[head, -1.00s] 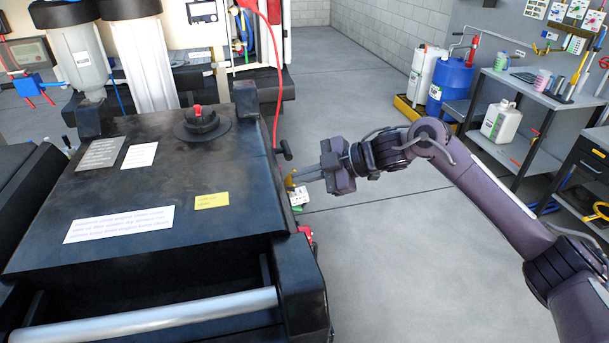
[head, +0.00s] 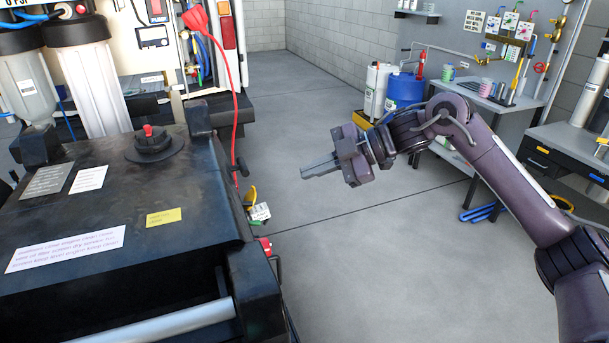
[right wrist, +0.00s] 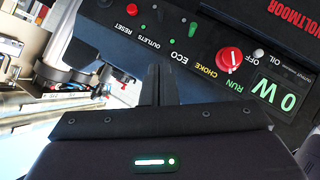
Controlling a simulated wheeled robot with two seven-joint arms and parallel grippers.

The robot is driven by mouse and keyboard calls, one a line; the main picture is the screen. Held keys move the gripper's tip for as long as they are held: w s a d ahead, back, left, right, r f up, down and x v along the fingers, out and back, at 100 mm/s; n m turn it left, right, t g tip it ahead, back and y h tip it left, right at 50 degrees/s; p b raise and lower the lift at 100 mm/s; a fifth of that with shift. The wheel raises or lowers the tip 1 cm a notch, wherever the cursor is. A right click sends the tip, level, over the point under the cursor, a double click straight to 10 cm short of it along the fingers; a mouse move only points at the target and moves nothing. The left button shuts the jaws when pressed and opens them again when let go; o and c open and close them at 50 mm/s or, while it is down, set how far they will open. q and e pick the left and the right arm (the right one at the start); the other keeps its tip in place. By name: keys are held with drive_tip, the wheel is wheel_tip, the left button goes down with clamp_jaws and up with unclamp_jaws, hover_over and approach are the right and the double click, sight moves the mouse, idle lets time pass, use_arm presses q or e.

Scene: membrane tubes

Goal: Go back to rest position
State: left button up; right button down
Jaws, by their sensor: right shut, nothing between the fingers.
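My right gripper (head: 320,166) is out over the grey floor in the head view, to the right of the black machine (head: 100,268). Its fingers are together, point left and hold nothing. There is a clear gap between the fingertips and the machine's side. In the right wrist view the shut fingers (right wrist: 158,85) point toward a black control panel (right wrist: 225,45) with a red choke knob (right wrist: 229,61), coloured buttons and a lit green "0 W" display. My left gripper is not in view.
A red cable (head: 237,100) hangs at the machine's back corner. A yellow handle with a tag (head: 258,210) sticks out from its side. A workbench (head: 560,150) and a blue drum (head: 404,92) stand at the right. The floor between is open.

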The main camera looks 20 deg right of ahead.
drive_tip(key=shift+w+f, duration=0.1)
drive_tip(key=shift+w, duration=0.1)
